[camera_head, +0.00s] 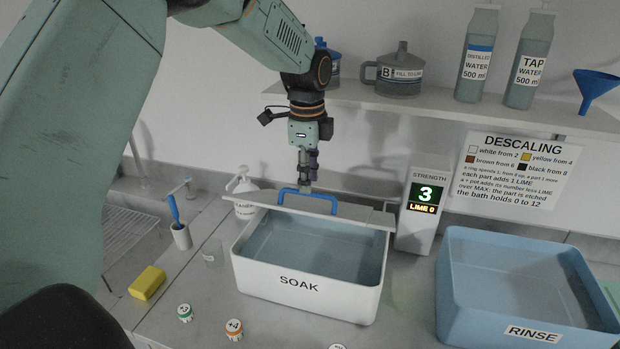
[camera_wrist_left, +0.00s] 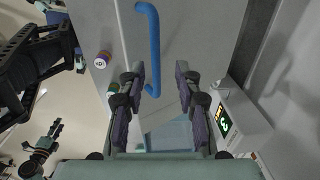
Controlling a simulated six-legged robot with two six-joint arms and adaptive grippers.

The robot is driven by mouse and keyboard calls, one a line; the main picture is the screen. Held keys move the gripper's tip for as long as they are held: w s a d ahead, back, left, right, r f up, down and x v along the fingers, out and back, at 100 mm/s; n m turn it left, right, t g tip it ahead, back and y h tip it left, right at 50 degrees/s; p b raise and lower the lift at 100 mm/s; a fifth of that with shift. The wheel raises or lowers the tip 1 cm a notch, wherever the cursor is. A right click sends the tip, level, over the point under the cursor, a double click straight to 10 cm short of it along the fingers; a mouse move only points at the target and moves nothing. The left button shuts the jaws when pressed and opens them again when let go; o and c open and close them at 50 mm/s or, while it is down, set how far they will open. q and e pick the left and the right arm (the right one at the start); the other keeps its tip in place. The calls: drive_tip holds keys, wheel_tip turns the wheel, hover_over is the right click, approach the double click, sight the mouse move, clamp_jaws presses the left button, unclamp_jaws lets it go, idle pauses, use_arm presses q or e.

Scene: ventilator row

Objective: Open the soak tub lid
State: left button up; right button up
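The white soak tub (camera_head: 305,295) stands on the bench with bluish liquid showing inside. Its pale lid (camera_head: 352,212) lies along the tub's back edge, leaving most of the tub top uncovered. A blue arched handle (camera_head: 318,198) stands on the lid. My left gripper (camera_head: 304,186) points down at the handle. In the left wrist view my left gripper (camera_wrist_left: 160,75) is open, and the end of the blue handle (camera_wrist_left: 151,40) lies between its fingers. I see no finger shut on it.
A blue rinse tub (camera_head: 460,300) stands to the right. The strength display (camera_head: 422,210), reading 3 and LIME 0, stands close behind. A shelf (camera_head: 440,102) with bottles is above. A yellow sponge (camera_head: 147,283) and small pots (camera_head: 234,329) lie in front and left.

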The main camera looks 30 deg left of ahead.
use_arm(q)
drive_tip(key=shift+w+d+f, duration=0.15)
drive_tip(key=shift+f, duration=0.55)
drive_tip(key=shift+s, duration=0.5)
drive_tip(key=shift+w, duration=0.1)
drive_tip(key=shift+c, duration=1.1)
drive_tip(key=shift+w+f, duration=0.15)
drive_tip(key=shift+w, duration=0.2)
drive_tip(key=shift+c, duration=2.2)
drive_tip(key=shift+s+r, duration=0.2)
drive_tip(key=shift+s, duration=0.1)
clamp_jaws()
drive_tip(key=shift+w+f, duration=0.2)
drive_tip(key=shift+w, duration=0.1)
drive_tip(key=shift+s+r, duration=0.1)
drive_tip(key=shift+s, duration=0.05)
